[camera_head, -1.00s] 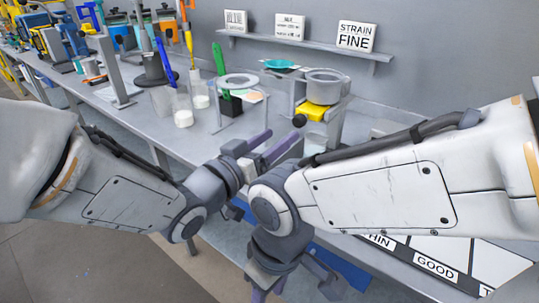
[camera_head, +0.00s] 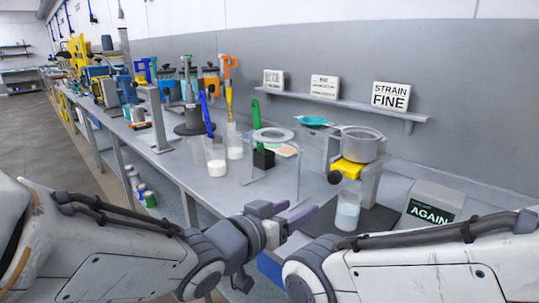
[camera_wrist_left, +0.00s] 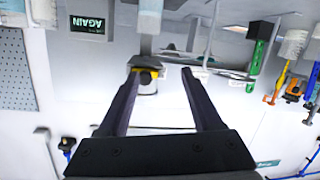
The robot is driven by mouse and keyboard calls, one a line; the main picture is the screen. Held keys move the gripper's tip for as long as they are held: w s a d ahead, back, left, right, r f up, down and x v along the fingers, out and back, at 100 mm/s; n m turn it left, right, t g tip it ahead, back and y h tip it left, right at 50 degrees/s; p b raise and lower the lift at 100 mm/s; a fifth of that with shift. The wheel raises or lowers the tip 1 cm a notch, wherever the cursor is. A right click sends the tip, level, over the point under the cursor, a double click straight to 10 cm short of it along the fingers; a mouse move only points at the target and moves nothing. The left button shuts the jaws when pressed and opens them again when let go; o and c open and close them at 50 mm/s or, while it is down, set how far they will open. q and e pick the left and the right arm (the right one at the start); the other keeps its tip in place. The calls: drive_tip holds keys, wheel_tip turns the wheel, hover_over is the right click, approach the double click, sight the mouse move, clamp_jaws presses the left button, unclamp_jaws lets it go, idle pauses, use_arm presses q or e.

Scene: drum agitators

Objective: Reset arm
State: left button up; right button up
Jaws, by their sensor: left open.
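My left gripper (camera_head: 285,215) shows at the lower middle of the head view, in front of the bench edge. Its two purple fingers are apart with nothing between them. In the left wrist view the fingers (camera_wrist_left: 158,98) also stand open and empty, with the bench things beyond them. My right arm (camera_head: 430,262) comes in from the right in the head view, and its gripper is below the frame.
The grey bench (camera_head: 185,165) runs along the wall. A beaker with pale liquid (camera_head: 347,212) stands near its front edge.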

use_arm(q)
drive_tip(key=s+a+f+g+y+p, duration=0.1)
drive_tip(key=s+a+g+y+p, duration=0.1)
drive_tip(key=s, duration=0.5)
drive_tip(key=s+a+f+m+g+y+p, duration=0.1)
drive_tip(key=s+a+f+g+y+p, duration=0.1)
drive_tip(key=s+a+g+y+p, duration=0.1)
drive_tip(key=s+a+f+g+y+p, duration=0.2)
drive_tip(key=s+a+g, duration=0.4)
drive_tip(key=s, duration=0.4)
drive_tip(key=shift+s+a+f+g+y+p, duration=0.15)
drive_tip(key=shift+s+a+g+y+p, duration=0.2)
drive_tip(key=shift+y+p, duration=0.6)
drive_tip(key=shift+y, duration=0.25)
